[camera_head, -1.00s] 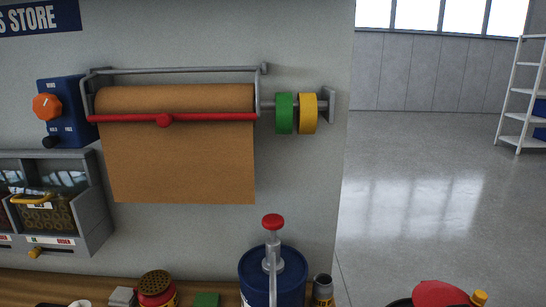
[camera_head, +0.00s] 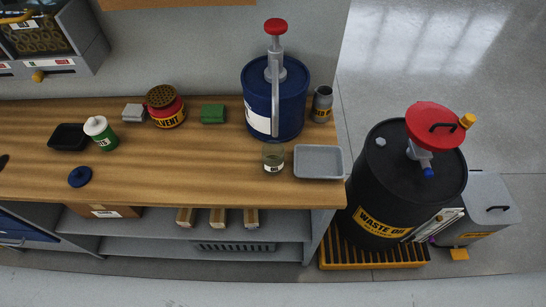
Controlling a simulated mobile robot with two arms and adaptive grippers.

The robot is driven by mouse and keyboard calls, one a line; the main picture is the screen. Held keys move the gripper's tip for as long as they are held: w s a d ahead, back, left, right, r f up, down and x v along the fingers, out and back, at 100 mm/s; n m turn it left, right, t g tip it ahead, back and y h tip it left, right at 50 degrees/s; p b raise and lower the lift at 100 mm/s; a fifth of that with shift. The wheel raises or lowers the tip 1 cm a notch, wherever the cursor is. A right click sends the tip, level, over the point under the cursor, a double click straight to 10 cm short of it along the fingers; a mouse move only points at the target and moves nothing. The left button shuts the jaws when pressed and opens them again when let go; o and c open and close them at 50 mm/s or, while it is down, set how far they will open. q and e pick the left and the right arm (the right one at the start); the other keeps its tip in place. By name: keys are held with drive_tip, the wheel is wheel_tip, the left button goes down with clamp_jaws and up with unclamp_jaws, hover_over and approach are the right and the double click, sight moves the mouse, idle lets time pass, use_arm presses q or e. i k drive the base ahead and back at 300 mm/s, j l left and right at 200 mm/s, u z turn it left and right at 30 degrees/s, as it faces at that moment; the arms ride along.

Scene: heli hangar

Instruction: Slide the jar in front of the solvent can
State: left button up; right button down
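The solvent can (camera_head: 167,117) is a red can with a yellow SOLVENT label and a perforated brown top. It stands upright toward the back of the wooden bench (camera_head: 200,175). A small clear glass jar (camera_head: 273,158) with a pale label stands upright near the bench's front, to the right of the solvent can and in front of the blue pump drum (camera_head: 290,108). A blue round lid (camera_head: 80,177) lies on the bench at the left. Neither of my grippers is in view.
A grey tray (camera_head: 318,162) sits just right of the jar. A green-and-white bottle (camera_head: 100,133), black tray (camera_head: 68,137), green block (camera_head: 212,114) and grey block (camera_head: 133,113) are on the bench. A waste oil drum (camera_head: 395,190) stands at the right. Bench front between lid and jar is clear.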

sight(271, 166)
drive_tip(key=l+u, duration=0.6)
drive_tip(key=u, duration=0.15)
drive_tip(key=k+l+u, duration=0.1)
drive_tip(key=l+u, duration=0.15)
drive_tip(key=u, duration=0.15)
